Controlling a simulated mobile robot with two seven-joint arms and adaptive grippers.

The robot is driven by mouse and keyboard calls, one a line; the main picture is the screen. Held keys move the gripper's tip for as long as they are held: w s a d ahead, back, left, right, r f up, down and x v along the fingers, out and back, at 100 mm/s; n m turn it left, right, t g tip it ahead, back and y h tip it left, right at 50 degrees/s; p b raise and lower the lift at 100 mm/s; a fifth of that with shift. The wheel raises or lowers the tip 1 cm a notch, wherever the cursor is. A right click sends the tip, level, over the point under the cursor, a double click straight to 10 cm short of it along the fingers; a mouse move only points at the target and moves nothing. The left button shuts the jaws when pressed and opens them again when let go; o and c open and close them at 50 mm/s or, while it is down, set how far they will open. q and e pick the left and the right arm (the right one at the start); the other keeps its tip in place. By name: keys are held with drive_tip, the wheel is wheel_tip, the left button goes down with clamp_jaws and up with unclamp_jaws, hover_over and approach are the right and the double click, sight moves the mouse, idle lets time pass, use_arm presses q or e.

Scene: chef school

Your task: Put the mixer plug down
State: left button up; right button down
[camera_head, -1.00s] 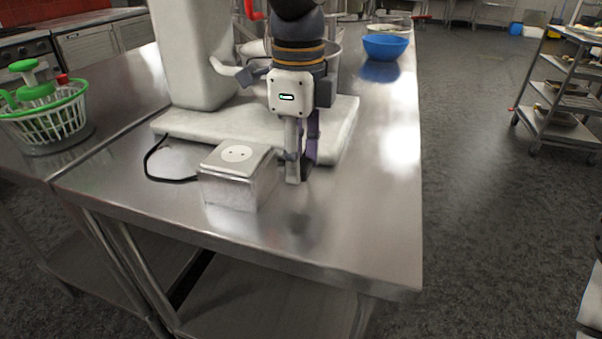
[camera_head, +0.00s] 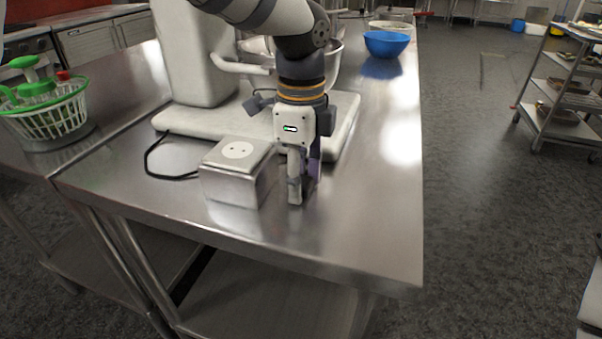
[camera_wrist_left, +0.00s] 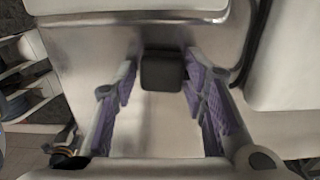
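The mixer plug, a dark block (camera_wrist_left: 162,71), shows between the fingers of my left gripper (camera_wrist_left: 160,88) in the left wrist view. The purple-padded fingers stand apart, with a narrow gap on each side of the plug, so the gripper looks open around it. I cannot tell whether the plug touches the tabletop. In the head view my left gripper (camera_head: 304,192) points down close above the steel table, just right of the metal socket box (camera_head: 233,181). There the fingers hide the plug. My right gripper is not in view.
The white mixer (camera_head: 197,60) stands behind on its base (camera_head: 190,123). A black cord (camera_head: 152,165) loops left of the socket box. A blue bowl (camera_head: 386,43) sits farther back. A green-and-white basket (camera_head: 48,118) stands left. The front right tabletop (camera_head: 365,225) is clear.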

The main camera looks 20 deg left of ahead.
use_arm(q)
drive_tip(key=shift+o, duration=0.3)
wheel_tip(320, 180, up, 13)
idle(0.5)
